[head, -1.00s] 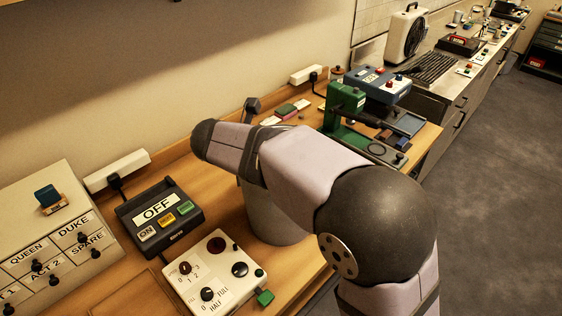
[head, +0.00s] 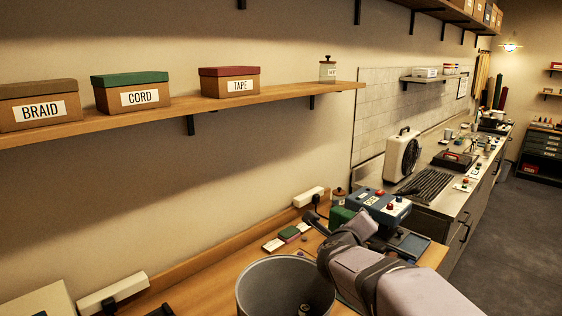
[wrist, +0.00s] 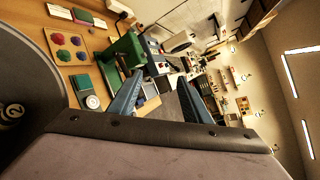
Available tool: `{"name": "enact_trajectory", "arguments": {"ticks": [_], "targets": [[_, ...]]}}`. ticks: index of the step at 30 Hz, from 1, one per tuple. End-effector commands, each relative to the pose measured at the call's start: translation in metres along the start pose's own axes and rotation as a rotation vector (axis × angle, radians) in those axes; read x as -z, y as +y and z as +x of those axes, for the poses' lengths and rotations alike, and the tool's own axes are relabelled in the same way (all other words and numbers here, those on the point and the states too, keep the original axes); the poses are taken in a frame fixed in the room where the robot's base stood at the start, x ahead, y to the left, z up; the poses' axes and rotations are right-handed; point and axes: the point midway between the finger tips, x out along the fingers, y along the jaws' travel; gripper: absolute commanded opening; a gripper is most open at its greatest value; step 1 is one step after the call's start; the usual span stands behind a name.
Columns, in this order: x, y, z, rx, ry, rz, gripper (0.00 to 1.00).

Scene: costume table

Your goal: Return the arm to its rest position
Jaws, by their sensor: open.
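My arm (head: 385,275) rises from the lower right corner of the head view and reaches over the worktable towards the green press. Its gripper end is not clearly visible there. In the wrist view my gripper (wrist: 160,92) shows as two blue-grey fingers set apart, with nothing seen held between them. A large part of my own arm fills the bottom of the wrist view.
A grey bin (head: 257,283) stands just left of my arm, with something small inside. A green press (wrist: 124,52) and a blue box (head: 378,203) stand beyond. A wooden shelf (head: 270,97) with labelled boxes hangs above.

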Motion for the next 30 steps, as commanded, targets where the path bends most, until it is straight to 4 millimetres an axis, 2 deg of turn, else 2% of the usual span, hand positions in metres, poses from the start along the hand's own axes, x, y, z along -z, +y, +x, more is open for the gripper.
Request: {"name": "enact_trajectory", "arguments": {"ticks": [1, 3, 5, 7, 8, 11, 15, 19, 21, 24, 27, 30], "targets": [[0.010, -0.016, 0.002, -0.006, -0.012, -0.115, 0.44], [0.024, -0.024, 0.003, -0.034, -0.036, -0.305, 0.44], [0.039, -0.023, 0.002, -0.078, -0.052, -0.477, 0.44], [0.060, -0.011, -0.004, -0.156, -0.075, -0.692, 0.44], [0.072, -0.001, -0.008, -0.201, -0.087, -0.792, 0.44], [0.113, 0.050, -0.033, -0.397, -0.162, -1.128, 0.44], [0.164, 0.118, -0.078, -0.656, -0.309, -1.479, 0.44], [0.210, 0.169, -0.129, -0.886, -0.480, -1.737, 0.44], [0.234, 0.188, -0.155, -0.998, -0.578, -1.850, 0.44], [0.263, 0.207, -0.191, -1.139, -0.715, -1.978, 0.44], [0.286, 0.218, -0.219, -1.248, -0.829, -2.067, 0.44], [0.301, 0.222, -0.237, -1.321, -0.911, -2.120, 0.44]]}}
